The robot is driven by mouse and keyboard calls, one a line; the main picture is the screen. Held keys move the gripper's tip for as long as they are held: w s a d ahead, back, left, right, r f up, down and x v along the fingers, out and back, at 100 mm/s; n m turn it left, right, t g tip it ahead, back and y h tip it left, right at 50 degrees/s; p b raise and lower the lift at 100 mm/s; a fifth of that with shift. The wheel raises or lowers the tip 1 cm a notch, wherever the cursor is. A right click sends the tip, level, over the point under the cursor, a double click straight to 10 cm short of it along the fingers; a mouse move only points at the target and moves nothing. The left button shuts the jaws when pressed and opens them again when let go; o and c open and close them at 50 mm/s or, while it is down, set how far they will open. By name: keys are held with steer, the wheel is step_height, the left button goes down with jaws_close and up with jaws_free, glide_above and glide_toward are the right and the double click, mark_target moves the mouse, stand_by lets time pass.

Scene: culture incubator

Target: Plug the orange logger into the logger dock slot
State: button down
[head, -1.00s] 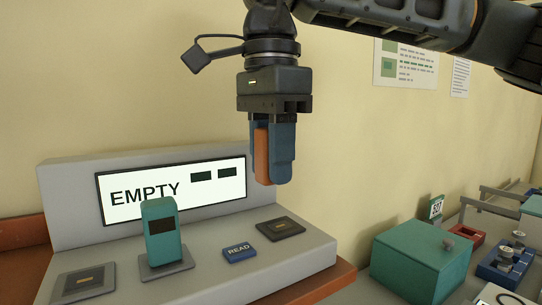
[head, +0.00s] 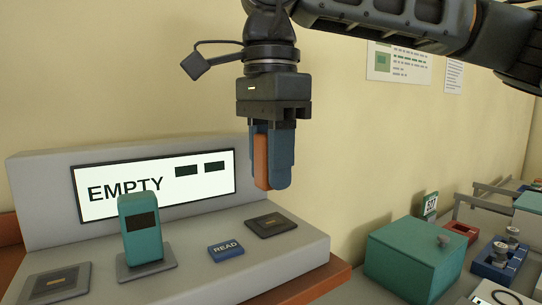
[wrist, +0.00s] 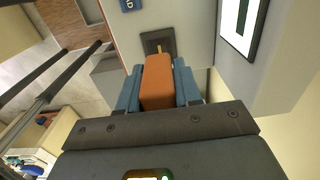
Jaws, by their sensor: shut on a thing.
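The orange logger (head: 261,161) is held upright between the blue fingers of my gripper (head: 271,186), which is shut on it. The logger also shows in the wrist view (wrist: 157,82), with a small gold tip at its far end. The grey dock (head: 300,257) has a dark slot pad (head: 270,226) at its right. In the head view, the logger hangs in the air above this pad, apart from it. In the wrist view, the pad (wrist: 150,41) lies beyond the logger's tip and is partly hidden by it.
A teal logger (head: 141,230) stands on the dock's middle pad; another dark pad (head: 56,283) at left is bare. A blue READ button (head: 226,250) sits beside the right pad. The screen (head: 150,186) reads EMPTY. A green box (head: 415,255) stands right of the dock.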

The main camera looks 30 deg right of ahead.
mark_target(271, 222)
steer(key=shift+f+b, duration=0.9)
steer(key=shift+f, duration=1)
steer(key=shift+b, duration=0.5)
stand_by(0.9)
steer(key=shift+f+b, duration=0.45)
steer(key=shift+f, duration=0.05)
steer(key=c, duration=0.7)
jaws_free()
steer(key=shift+r, duration=0.1)
step_height(271, 222, up, 8)
steer(key=shift+f+b, duration=0.2)
steer(key=shift+b, duration=0.15)
